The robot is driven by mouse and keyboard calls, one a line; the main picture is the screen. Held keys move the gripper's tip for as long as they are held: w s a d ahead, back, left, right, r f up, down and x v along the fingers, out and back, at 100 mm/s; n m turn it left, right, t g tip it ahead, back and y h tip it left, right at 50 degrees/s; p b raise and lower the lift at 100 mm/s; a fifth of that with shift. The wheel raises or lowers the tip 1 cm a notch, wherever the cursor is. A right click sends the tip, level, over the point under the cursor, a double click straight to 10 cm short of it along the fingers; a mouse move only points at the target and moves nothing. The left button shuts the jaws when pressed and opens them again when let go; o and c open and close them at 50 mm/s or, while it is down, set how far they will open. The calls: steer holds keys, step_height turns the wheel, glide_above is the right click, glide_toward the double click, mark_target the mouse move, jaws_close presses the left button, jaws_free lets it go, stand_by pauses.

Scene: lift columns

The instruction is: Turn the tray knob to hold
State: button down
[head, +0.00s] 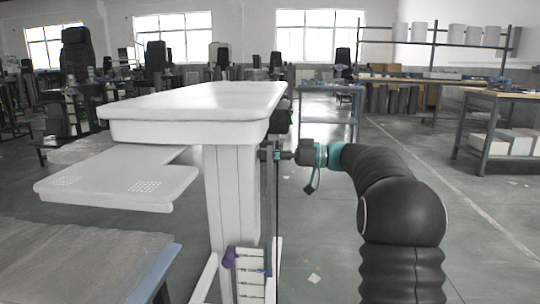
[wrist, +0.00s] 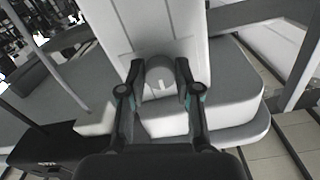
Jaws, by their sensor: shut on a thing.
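The tray knob (wrist: 160,74) is a round pale grey knob with a white pointer mark, seen in the wrist view on the front of a white column. My gripper (wrist: 157,82) has its two dark fingers on either side of the knob and is shut on it. The pointer mark runs roughly up and down in the picture; any labels around the knob cannot be read. In the head view my gripper (head: 274,153) reaches the right side of the white lift column (head: 232,195), just under the white top (head: 190,97). The knob is too small and covered to make out there.
A lower white tray (head: 115,180) juts left from the column. A grey table (head: 75,262) stands at the front left. The floor right of the column is mostly clear, with benches (head: 500,120) farther back.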

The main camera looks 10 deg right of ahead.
steer(key=shift+r+m+p, duration=0.1)
steer(key=shift+m+p, duration=4)
steer(key=shift+m, duration=3.6)
steer(key=c, duration=0.8)
jaws_free()
steer(key=v, duration=1.2)
